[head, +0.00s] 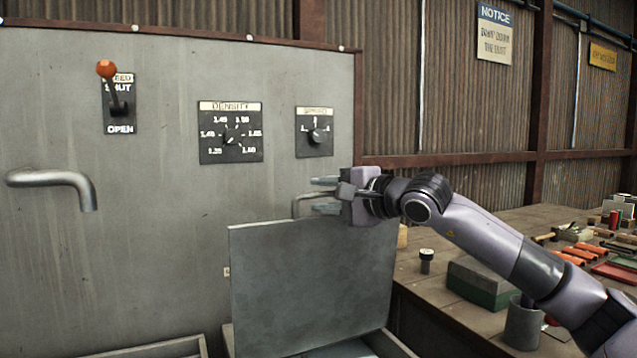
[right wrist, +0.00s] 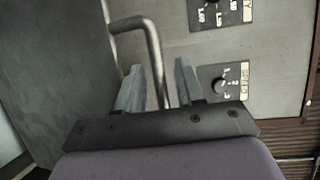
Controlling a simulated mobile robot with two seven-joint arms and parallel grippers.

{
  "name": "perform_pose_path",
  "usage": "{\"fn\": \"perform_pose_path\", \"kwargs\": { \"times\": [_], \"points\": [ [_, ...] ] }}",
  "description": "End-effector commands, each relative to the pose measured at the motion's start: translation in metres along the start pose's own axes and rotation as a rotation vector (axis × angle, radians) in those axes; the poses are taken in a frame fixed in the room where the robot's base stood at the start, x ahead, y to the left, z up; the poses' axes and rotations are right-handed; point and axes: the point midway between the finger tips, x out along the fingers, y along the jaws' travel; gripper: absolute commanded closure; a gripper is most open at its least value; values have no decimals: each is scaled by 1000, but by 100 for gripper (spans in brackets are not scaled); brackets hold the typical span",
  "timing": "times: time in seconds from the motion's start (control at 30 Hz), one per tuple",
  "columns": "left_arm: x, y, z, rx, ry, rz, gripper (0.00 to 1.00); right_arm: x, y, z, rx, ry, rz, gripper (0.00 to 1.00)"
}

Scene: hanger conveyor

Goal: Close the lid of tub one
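A flat grey lid (head: 310,285) stands raised, nearly upright, at the lower middle of the head view; its face also shows at the left of the right wrist view (right wrist: 60,70). A bent metal handle (head: 297,205) is at its top edge. My right gripper (head: 323,195) is open beside the handle. In the right wrist view, the handle (right wrist: 155,60) runs into the gap between the two apart fingers (right wrist: 158,85); contact cannot be told. A tub rim (head: 385,343) shows below the lid. No tub number is readable. My left gripper is out of view.
A grey panel behind carries a red-knobbed lever (head: 107,70), a density dial (head: 231,132), another dial (head: 315,132) and a bent pipe (head: 55,180). Another tub rim (head: 175,347) is at lower left. A cluttered workbench (head: 520,215) stands at the right.

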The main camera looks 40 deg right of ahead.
Motion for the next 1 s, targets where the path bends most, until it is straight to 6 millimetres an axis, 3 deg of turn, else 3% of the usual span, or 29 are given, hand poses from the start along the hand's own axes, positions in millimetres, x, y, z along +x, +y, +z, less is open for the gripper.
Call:
{"fn": "perform_pose_path", "kwargs": {
  "times": [0.2, 0.57, 0.7, 1.0],
  "points": [
    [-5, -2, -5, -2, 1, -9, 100, 13, -2, 1, 1, -2, -1, 62],
    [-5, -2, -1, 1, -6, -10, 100, 17, 0, 1, -2, -1, 0, 62],
    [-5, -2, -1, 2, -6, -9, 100, 16, 0, 1, -2, -1, 0, 100],
    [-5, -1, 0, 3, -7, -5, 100, 17, 1, 1, -3, -1, -3, 100]
  ]
}}
